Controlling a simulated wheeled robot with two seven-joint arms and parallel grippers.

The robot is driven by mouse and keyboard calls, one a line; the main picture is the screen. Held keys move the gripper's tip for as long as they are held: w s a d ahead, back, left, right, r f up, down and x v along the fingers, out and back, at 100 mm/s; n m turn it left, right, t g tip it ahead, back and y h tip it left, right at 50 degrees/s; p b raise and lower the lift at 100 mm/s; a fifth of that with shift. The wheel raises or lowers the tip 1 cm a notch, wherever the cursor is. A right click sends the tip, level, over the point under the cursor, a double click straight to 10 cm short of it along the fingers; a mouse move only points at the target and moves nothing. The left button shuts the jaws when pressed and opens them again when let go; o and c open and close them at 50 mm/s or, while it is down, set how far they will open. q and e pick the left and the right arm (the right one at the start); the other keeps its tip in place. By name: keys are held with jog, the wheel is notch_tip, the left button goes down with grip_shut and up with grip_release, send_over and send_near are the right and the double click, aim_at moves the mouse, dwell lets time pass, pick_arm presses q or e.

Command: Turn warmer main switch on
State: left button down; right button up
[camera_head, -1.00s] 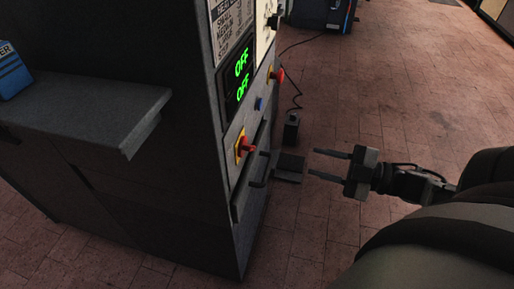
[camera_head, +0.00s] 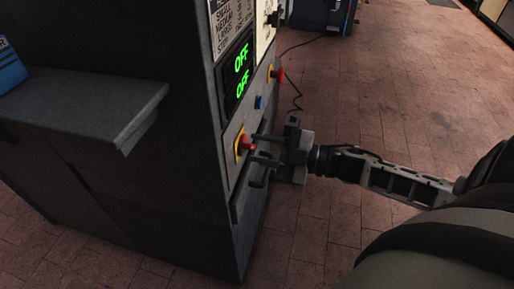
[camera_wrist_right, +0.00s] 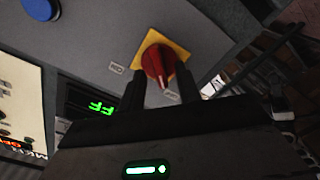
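The machine's display (camera_head: 242,70) reads OFF on two green lines. A red rotary switch (camera_head: 246,143) on a yellow plate sits low on the front panel, below the display. In the right wrist view the red knob (camera_wrist_right: 157,62) stands between the two fingers. My right gripper (camera_head: 257,150) is open, its fingertips at the knob, one to each side. I cannot tell whether the fingers touch it. My left gripper is not in view.
A second red knob on yellow (camera_head: 277,74) and a blue button (camera_head: 259,102) sit higher on the panel. A dark handle (camera_head: 258,183) lies just below the gripper. A grey shelf (camera_head: 95,105) juts out at left.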

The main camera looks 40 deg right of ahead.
jog(key=shift+w+a, duration=0.4)
jog(key=shift+w, duration=0.1)
grip_shut()
